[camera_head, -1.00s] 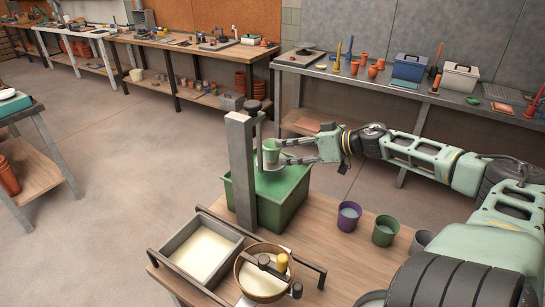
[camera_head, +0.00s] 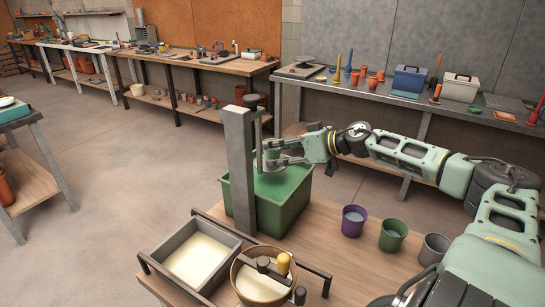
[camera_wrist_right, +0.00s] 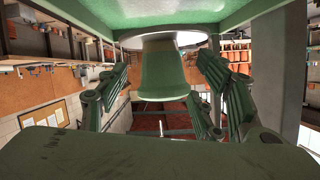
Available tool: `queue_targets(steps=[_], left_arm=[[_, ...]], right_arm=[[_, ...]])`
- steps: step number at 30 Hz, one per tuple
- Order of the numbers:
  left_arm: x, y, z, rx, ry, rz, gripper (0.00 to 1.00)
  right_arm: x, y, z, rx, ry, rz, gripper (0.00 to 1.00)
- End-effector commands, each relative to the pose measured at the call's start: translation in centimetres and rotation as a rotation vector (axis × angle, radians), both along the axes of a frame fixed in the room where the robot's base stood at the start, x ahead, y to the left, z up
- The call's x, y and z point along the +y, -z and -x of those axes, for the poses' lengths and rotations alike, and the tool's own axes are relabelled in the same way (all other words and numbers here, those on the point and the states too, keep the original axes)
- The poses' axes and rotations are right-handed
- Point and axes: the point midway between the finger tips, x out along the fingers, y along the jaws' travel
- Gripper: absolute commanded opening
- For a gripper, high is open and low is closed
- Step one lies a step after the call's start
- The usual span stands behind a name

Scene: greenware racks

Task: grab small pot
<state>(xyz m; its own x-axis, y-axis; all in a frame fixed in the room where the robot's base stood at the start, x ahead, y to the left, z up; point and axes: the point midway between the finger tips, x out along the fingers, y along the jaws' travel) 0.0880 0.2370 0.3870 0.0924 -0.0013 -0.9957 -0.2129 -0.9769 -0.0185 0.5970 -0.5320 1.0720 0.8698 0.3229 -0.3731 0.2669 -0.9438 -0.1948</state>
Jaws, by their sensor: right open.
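My right gripper (camera_head: 268,154) is open above the green tub (camera_head: 296,204), just right of the grey post, its fingers pointing left. In the right wrist view a small green pot (camera_wrist_right: 163,72) shows between the spread fingers of this gripper (camera_wrist_right: 160,88), with a gap on each side. That view appears turned over, with the pot's wide end lower in the picture. In the head view I cannot make out the pot clearly at the fingers. My left gripper is not in view.
A grey post (camera_head: 240,170) stands by the tub. On the bench are purple (camera_head: 353,228), green (camera_head: 392,243) and grey (camera_head: 433,252) buckets, a grey tray (camera_head: 166,250) and a round sieve-like vessel (camera_head: 262,290). A back table (camera_head: 440,112) holds toolboxes and small orange pots.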

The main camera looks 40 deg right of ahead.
Motion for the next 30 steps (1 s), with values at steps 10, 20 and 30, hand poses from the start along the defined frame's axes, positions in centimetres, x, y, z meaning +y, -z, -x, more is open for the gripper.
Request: queue_targets(steps=[10,20,30], left_arm=[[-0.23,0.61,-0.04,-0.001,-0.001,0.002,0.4],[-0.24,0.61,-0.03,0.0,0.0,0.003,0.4],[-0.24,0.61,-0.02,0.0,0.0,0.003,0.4]], right_arm=[[0.6,0.26,-1.15,-0.001,-0.003,0.003,0.61],[0.65,0.36,-1.2,0.001,-0.003,0.002,0.59],[0.64,0.35,-1.2,0.001,-0.003,0.004,0.29]])
